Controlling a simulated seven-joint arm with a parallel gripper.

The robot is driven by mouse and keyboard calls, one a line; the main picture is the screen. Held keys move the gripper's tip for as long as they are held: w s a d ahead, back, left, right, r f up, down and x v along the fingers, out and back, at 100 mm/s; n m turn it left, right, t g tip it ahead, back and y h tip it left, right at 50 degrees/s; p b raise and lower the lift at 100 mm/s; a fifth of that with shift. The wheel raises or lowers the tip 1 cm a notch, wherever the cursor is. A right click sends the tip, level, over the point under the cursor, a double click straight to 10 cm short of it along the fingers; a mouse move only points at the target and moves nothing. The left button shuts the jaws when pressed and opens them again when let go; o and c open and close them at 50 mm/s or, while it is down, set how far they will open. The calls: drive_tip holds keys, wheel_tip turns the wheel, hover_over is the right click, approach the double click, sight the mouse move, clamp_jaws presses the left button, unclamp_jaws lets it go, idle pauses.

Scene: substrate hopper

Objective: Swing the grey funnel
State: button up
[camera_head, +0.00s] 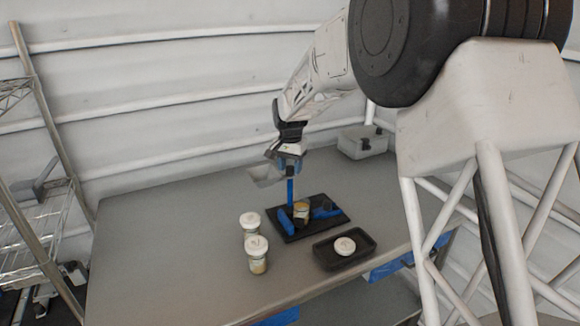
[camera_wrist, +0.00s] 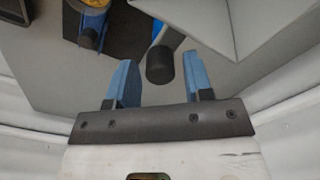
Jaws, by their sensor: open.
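The grey funnel (camera_head: 265,175) sits at the top of a blue post (camera_head: 290,190) that rises from a black base plate (camera_head: 328,217). In the wrist view the funnel (camera_wrist: 275,22) fills the upper right as pale slanted faces. A black cylindrical knob (camera_wrist: 160,66) on a short light rod shows near it, between my fingertips in the picture. My gripper (camera_head: 287,163) is beside the funnel, at the top of the post. In the wrist view its blue fingers (camera_wrist: 158,76) are apart. I cannot tell whether they touch the knob.
An open jar (camera_head: 301,210) stands on the base plate among blue blocks. Two white-lidded jars (camera_head: 250,222) (camera_head: 257,252) stand to the left. A black tray (camera_head: 327,260) with a white lid (camera_head: 344,246) lies in front right. A clear bin (camera_head: 358,146) stands at the back. The table's left is clear.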

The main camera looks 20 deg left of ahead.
drive_tip(key=m, duration=0.3)
drive_tip(key=shift+m, duration=2.3)
drive_tip(key=c, duration=0.6)
drive_tip(key=shift+n, duration=2.2)
